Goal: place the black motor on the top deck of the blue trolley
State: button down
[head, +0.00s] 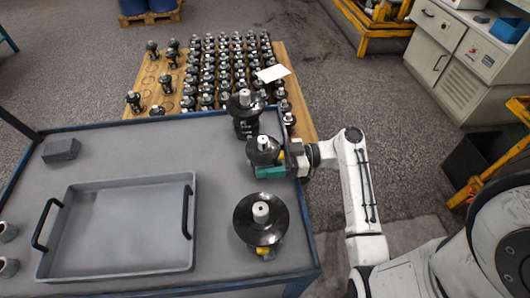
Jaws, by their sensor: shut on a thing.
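The blue trolley's grey top deck (213,160) with its blue rim fills the lower left of the head view. My gripper (281,160) reaches in from the right, over the deck's right edge. It is shut on a black motor (262,149) with a pale shaft pointing up and a green part at its lower side. The held motor looks upright and over the deck; I cannot tell whether it touches the surface. Another black motor (244,126) stands just behind it. A third black motor (261,222) with a wide flange stands on the deck in front.
A grey tray (122,262) with black handles covers much of the deck's left. A dark grey block (61,150) and small grey cylinders (8,266) lie near it. Behind stands a wooden pallet (150,90) with many motors and a white paper (273,73). Cabinets (463,60) stand right.

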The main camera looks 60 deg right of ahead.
jog(key=shift+f, duration=0.25)
jog(key=shift+f+b, duration=0.7)
jog(key=shift+f, duration=0.05)
